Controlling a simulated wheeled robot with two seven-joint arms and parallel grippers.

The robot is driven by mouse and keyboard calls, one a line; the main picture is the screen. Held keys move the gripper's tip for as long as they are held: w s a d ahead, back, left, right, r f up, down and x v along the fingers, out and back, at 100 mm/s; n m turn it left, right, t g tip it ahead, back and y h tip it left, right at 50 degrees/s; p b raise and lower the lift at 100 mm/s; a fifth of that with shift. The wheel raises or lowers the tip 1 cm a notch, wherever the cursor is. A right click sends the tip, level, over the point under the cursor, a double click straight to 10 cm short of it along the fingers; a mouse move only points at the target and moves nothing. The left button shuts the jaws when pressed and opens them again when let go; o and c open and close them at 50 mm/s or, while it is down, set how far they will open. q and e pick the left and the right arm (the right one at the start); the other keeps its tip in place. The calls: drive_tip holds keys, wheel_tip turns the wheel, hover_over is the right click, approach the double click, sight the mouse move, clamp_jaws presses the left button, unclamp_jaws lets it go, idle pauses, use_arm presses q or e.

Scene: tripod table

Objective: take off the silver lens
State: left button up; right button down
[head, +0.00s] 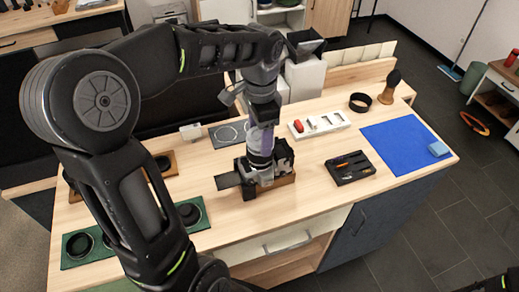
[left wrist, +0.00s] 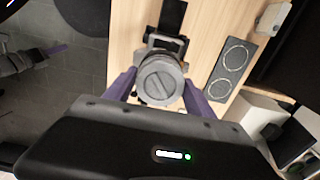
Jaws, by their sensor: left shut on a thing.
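The silver lens (left wrist: 160,80) shows end-on in the left wrist view, a round grey piece with a slotted face. My left gripper (head: 261,152) points down in the head view and is shut on the lens, its purple fingers on either side of it. The fingers also flank it in the left wrist view (left wrist: 160,90). A dark camera (head: 283,155) is at the lens, over a wooden block (head: 284,187); the gripper partly hides it, and I cannot tell whether lens and camera are joined. My right gripper (left wrist: 56,48) shows small at the left wrist view's left, its opening unclear.
A green tray (head: 98,257) and a brown tray (head: 167,160) lie left, a grey two-ring tray (head: 215,140) behind. A white tray (head: 340,117), black tool tray (head: 368,178), black ring (head: 360,102) and blue mat (head: 400,140) lie right. White boxes (head: 305,78) stand behind.

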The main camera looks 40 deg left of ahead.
use_arm(q)
drive_tip(key=shift+r+p, duration=1.9)
drive_tip(key=shift+r, duration=0.6)
